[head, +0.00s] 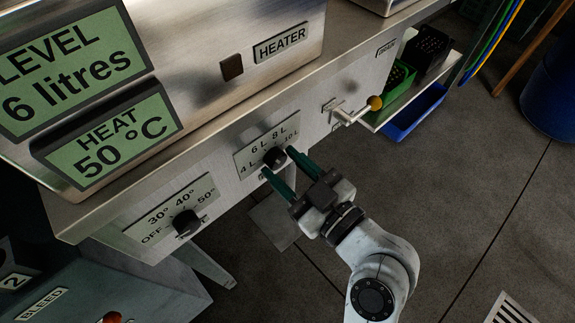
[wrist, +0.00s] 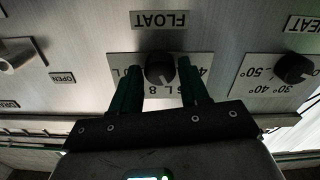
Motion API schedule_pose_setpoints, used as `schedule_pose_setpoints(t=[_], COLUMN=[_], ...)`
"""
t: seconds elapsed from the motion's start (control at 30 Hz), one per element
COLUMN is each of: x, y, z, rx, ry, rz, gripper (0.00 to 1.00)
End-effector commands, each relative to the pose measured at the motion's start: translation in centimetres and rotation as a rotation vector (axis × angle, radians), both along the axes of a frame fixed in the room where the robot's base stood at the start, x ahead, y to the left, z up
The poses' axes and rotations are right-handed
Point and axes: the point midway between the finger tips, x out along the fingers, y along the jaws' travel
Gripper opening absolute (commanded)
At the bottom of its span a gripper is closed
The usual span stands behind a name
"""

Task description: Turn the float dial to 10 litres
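The float dial (head: 275,157) is a black round knob on a pale plate marked 4 L, 6 L, 8 L and 10 L. In the wrist view the float dial (wrist: 160,70) sits under a FLOAT label (wrist: 160,20). My gripper (head: 278,161) has its two green fingers apart, one on each side of the knob; the wrist view shows the open gripper (wrist: 158,72) with the knob between the fingertips. Small gaps seem to show beside the knob. I cannot make out the knob's pointer. The level display (head: 72,70) reads 6 litres.
The heat dial (head: 186,222), marked OFF, 30°, 40° and 50°, is to the left, below a 50 °C display (head: 110,135).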

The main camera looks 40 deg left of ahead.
Motion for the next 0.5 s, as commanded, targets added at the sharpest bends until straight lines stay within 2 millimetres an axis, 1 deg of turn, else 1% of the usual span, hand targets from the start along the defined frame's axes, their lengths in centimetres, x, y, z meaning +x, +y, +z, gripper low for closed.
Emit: schedule_pose_setpoints(t=[0.03, 0.07, 0.37, 0.4, 0.5], x=[0.0, 0.0, 0.0, 0.0, 0.0], y=[-0.01, -0.02, -0.02, -0.03, -0.03], z=[0.0, 0.0, 0.0, 0.0, 0.01], rx=[0.0, 0.0, 0.0, 0.0, 0.0], ry=[0.0, 0.0, 0.0, 0.0, 0.003], rz=[0.0, 0.0, 0.0, 0.0, 0.0], gripper=[0.4, 0.37, 0.08, 0.07, 0.07])
